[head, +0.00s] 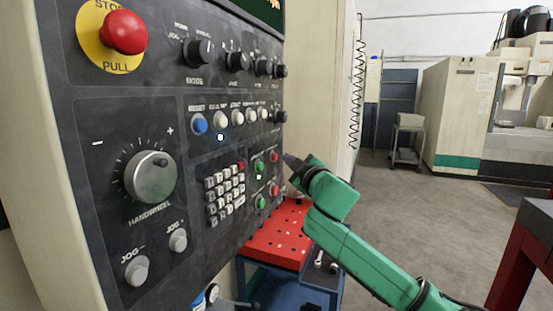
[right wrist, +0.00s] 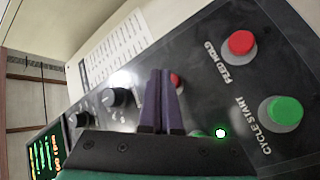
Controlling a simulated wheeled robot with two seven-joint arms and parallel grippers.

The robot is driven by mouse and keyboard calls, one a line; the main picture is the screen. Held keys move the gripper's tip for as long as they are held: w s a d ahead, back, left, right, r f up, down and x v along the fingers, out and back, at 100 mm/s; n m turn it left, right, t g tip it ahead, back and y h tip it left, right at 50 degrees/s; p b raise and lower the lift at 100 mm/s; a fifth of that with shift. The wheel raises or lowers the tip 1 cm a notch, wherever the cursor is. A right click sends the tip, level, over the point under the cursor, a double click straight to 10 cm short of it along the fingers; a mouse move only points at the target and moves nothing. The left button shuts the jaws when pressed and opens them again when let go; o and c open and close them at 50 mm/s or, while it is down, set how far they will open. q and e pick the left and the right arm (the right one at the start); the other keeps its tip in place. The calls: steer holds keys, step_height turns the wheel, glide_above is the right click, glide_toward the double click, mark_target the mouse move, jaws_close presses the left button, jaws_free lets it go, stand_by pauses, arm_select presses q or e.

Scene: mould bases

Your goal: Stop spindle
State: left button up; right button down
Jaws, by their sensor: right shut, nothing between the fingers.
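The dark control panel (head: 185,110) fills the left of the head view. At its right edge are two red and green button pairs: an upper red button (head: 273,156) with a green button (head: 259,168), and a lower red button (head: 274,190) with a green one (head: 260,202). My right gripper (head: 289,158) is shut and empty, just right of the upper red button. In the right wrist view the purple fingers (right wrist: 161,85) partly cover a red button (right wrist: 177,80); its label is hidden and contact cannot be told. My left gripper is not in view.
Beside them are the red FEED HOLD button (right wrist: 241,43) and green CYCLE START button (right wrist: 283,113). A red emergency stop (head: 123,32) and handwheel (head: 150,177) are on the left. A red-topped cart (head: 270,250) stands below the panel. The floor (head: 420,215) behind my arm looks open.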

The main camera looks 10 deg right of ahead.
steer(key=shift+a, duration=0.1)
steer(key=shift+w+a, duration=0.2)
steer(key=shift+a, duration=0.05)
stand_by(0.3)
steer(key=shift+w+a+p, duration=0.2)
steer(key=shift+a+p, duration=0.15)
stand_by(0.6)
steer(key=shift+d, duration=0.15)
steer(key=shift+s+d, duration=0.45)
steer(key=shift+d, duration=0.1)
steer(key=s+d, duration=0.1)
steer(key=d+p, duration=0.1)
steer(key=s+d, duration=0.1)
steer(key=d, duration=0.1)
steer(key=shift+s+d, duration=0.1)
steer(key=shift+s, duration=0.2)
